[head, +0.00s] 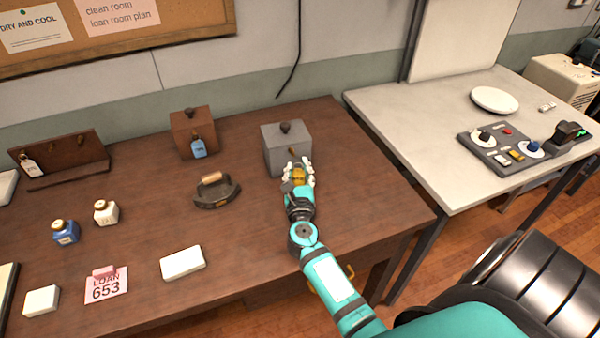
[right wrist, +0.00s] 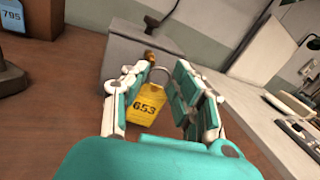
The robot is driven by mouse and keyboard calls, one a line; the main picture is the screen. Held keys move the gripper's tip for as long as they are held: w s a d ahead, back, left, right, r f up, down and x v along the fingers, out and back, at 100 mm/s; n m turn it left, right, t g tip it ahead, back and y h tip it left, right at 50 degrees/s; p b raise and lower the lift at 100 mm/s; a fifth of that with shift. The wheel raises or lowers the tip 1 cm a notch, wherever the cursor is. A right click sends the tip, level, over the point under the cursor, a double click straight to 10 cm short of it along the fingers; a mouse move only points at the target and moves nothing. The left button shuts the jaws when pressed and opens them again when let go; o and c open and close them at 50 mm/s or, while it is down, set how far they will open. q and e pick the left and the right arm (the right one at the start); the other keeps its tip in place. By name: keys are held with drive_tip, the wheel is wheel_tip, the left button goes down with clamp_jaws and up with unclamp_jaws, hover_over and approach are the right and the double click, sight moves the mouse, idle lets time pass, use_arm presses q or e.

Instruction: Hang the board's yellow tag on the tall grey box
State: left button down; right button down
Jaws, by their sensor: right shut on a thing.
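The grey box (head: 287,153) with a dark knob on its lid stands at the back right of the brown table. A small brass-coloured peg (right wrist: 150,57) sticks out of its front. My right gripper (head: 299,172) is in front of this box, shut on the yellow tag (right wrist: 146,106), which reads 653. The tag hangs between the fingers with its wire loop up, close to the peg. I cannot tell whether the loop is around the peg. The dark board (head: 62,152) stands at the far left with a white tag on it. My left gripper is not in view.
A brown box (head: 193,133) with a blue tag (head: 199,148) stands left of the grey box. A dark iron-like object (head: 217,191) with a wooden handle is nearer. Small bottles, white blocks and a LOAN 653 card (head: 106,287) lie left. A light table (head: 430,130) adjoins right.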

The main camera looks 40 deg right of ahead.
sight(293, 156)
drive_tip(key=shift+w+a+b+x, duration=0.1)
drive_tip(key=shift+a+b+x, duration=0.1)
drive_tip(key=shift+x, duration=0.55)
drive_tip(key=shift+w+a+b+x, duration=0.1)
drive_tip(key=shift+b+x, duration=0.05)
drive_tip(key=shift+x, duration=0.6)
drive_tip(key=shift+w+a+b+x, duration=0.1)
drive_tip(key=shift+b+x, duration=0.1)
drive_tip(key=shift+x, duration=0.55)
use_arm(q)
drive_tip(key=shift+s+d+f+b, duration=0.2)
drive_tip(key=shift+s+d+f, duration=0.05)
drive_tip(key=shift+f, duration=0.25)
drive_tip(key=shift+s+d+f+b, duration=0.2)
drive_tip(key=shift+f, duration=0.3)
use_arm(e)
drive_tip(key=shift+w+d+f, duration=0.1)
drive_tip(key=shift+w+f, duration=0.35)
drive_tip(key=shift+f, duration=0.05)
drive_tip(key=c, duration=1)
unclamp_jaws()
